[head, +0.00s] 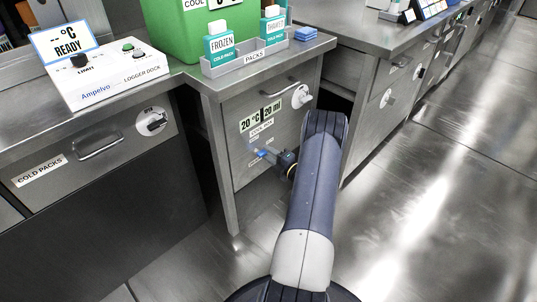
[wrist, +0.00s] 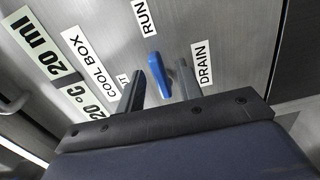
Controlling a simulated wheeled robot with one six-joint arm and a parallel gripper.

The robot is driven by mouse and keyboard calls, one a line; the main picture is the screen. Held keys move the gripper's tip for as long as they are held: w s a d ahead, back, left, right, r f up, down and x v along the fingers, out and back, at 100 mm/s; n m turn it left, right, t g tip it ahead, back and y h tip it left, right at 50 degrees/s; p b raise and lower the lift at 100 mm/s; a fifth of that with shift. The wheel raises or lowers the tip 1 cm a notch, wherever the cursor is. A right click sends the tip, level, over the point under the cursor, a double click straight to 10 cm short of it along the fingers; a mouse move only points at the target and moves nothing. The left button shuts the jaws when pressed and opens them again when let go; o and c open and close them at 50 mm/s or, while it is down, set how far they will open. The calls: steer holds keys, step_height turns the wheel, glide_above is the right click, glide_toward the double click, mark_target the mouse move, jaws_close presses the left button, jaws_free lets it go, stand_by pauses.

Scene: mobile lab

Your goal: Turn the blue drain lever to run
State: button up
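The blue drain lever (wrist: 158,75) is on a grey metal panel, between the fingers of my gripper (wrist: 160,66) in the wrist view. The fingers are apart, with a gap visible on both sides of the lever. Its upper end is near the RUN label (wrist: 145,18). The DRAIN label (wrist: 202,62) is to the right, beyond the right finger. A third label (wrist: 125,80) is left, partly hidden by the left finger. In the head view the lever (head: 262,153) shows small beside my gripper (head: 272,157), low on the cabinet front.
The cabinet (head: 235,165) carries 20 °C and 20 ml displays (head: 261,117), a handle (head: 280,88) and a white dial (head: 301,96) above the lever. A green box (head: 185,30) and cold packs (head: 219,47) stand on top. Open floor (head: 430,200) lies to the right.

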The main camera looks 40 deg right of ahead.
steer(key=s+p, duration=0.2)
steer(key=s, duration=0.8)
steer(key=shift+s+d, duration=0.15)
steer(key=shift+d, duration=0.2)
steer(key=w, duration=0.3)
steer(key=w+b, duration=0.1)
steer(key=w, duration=0.3)
steer(key=w+b, duration=0.1)
steer(key=w, duration=0.2)
steer(key=shift+w+a, duration=0.35)
steer(key=shift+a, duration=0.05)
